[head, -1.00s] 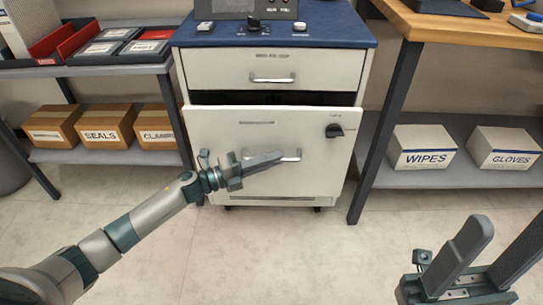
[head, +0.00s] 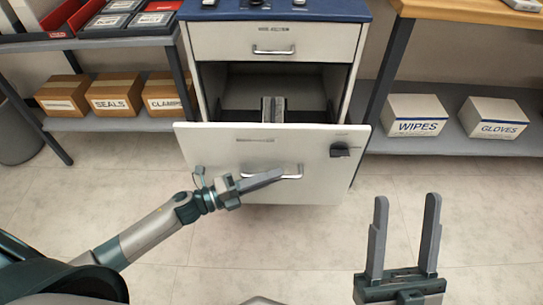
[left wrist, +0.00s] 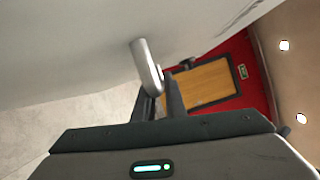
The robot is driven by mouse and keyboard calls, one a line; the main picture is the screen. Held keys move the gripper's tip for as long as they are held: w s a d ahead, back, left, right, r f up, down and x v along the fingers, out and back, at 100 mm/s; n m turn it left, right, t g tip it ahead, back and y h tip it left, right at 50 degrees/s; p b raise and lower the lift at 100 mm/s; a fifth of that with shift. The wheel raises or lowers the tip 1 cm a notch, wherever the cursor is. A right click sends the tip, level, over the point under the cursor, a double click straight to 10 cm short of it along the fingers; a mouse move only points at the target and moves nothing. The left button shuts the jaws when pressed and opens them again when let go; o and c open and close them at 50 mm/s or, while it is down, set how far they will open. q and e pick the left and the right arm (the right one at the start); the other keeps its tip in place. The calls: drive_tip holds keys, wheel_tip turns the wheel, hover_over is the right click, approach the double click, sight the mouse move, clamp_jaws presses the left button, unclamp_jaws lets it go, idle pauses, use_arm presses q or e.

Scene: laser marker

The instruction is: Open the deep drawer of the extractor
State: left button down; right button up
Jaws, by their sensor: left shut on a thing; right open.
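The extractor is a white cabinet with a blue top (head: 285,9). Its deep lower drawer (head: 215,150) stands well out from the cabinet, and its dark interior shows behind the front panel. My left gripper (head: 278,176) is shut on the drawer's bar handle (head: 292,174). In the left wrist view the handle (left wrist: 148,66) runs down between my fingers, close to the white panel. A black knob (head: 340,150) sits at the right of the drawer front. My right gripper (head: 404,222) is open and empty at the lower right, apart from the cabinet.
The shallow upper drawer (head: 273,41) is closed. A left shelf (head: 130,124) holds cardboard boxes and red trays. A right shelf (head: 455,142) under a wooden table holds the WIPES box (head: 415,115) and GLOVES box (head: 493,117). The floor in front is clear.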

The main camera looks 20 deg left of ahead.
use_arm(q)
drive_tip(key=s+d+p, duration=0.1)
drive_tip(key=s+d, duration=0.1)
drive_tip(key=s, duration=0.5)
drive_tip(key=shift+s+p, duration=0.2)
drive_tip(key=shift+p, duration=0.2)
use_arm(e)
drive_tip(key=shift+s+a+f+g+h, duration=0.1)
drive_tip(key=shift+a+f+g, duration=0.4)
drive_tip(key=shift+f, duration=0.25)
drive_tip(key=shift+s+a+f+g+h, duration=0.1)
drive_tip(key=shift+a+f+g, duration=0.4)
drive_tip(key=shift+f, duration=0.3)
drive_tip(key=shift+s+a+f+g+h, duration=0.1)
drive_tip(key=shift+a+f+g, duration=0.35)
drive_tip(key=shift+f, duration=0.3)
use_arm(q)
drive_tip(key=c, duration=1.8)
unclamp_jaws()
drive_tip(key=v, duration=1.7)
use_arm(e)
drive_tip(key=shift+w+a+f+g, duration=0.15)
drive_tip(key=shift+w+f+g, duration=0.25)
drive_tip(key=shift+f+g, duration=0.3)
